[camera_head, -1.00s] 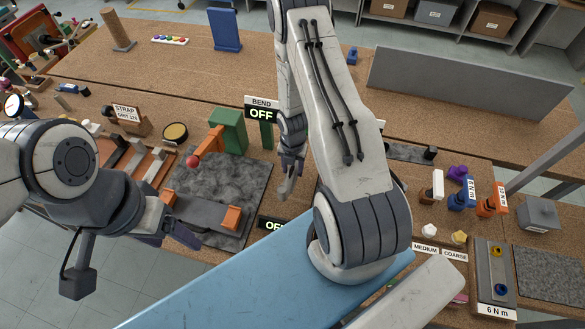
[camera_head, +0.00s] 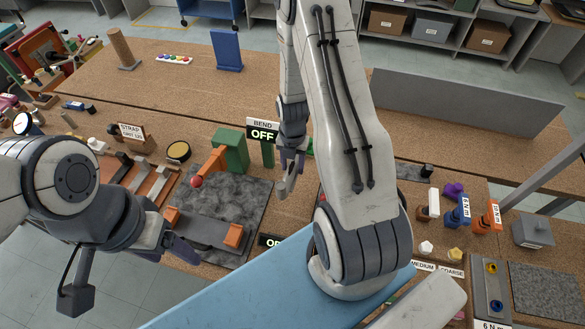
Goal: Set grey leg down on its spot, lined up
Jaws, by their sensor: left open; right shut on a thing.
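My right gripper (camera_head: 292,165) points down beside the right edge of the dark mat, just right of the BEND sign (camera_head: 263,130). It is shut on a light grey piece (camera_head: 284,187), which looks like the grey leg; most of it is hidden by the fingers. The piece seems to hang above the bench, apart from the mat. My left gripper (camera_head: 182,247) is open and empty at the mat's left front corner. I cannot make out the marked spot for the leg.
A grey bar (camera_head: 205,232) lies between orange blocks. A grey board (camera_head: 460,105) stands behind.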

